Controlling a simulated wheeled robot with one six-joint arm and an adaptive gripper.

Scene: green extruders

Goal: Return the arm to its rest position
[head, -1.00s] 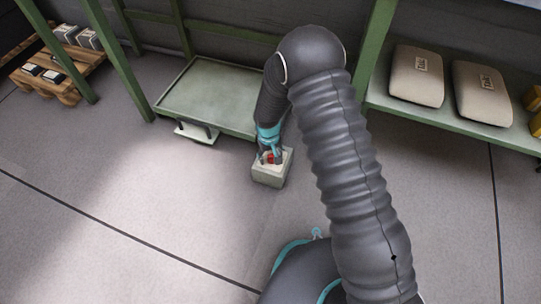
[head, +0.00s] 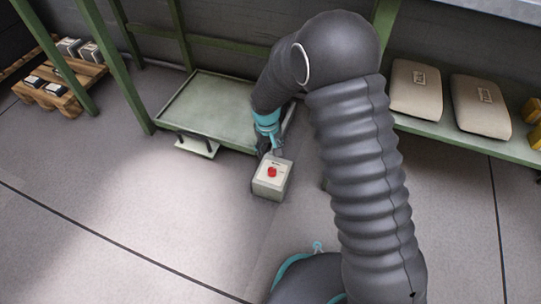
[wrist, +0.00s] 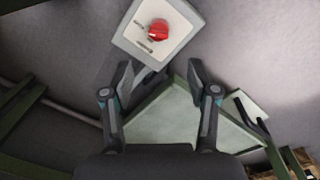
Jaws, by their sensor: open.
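My arm reaches forward from the lower right in the head view, in a dark ribbed sleeve. My gripper (head: 270,147) is at its end, just behind a pale box with a red knob (head: 271,187). In the wrist view my gripper (wrist: 160,85) has its two dark fingers spread with nothing between them. The pale box (wrist: 180,53) lies beyond the fingertips there, its red knob clear of them. The fingertips are partly hidden by the gripper body in the head view.
A green tray-like shelf (head: 205,103) with a raised rim is behind the gripper. A green rack (head: 440,143) at right holds two beige sacks (head: 415,88). A wooden pallet (head: 62,92) with small boxes is at far left. Open floor (head: 130,220) spreads at front left.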

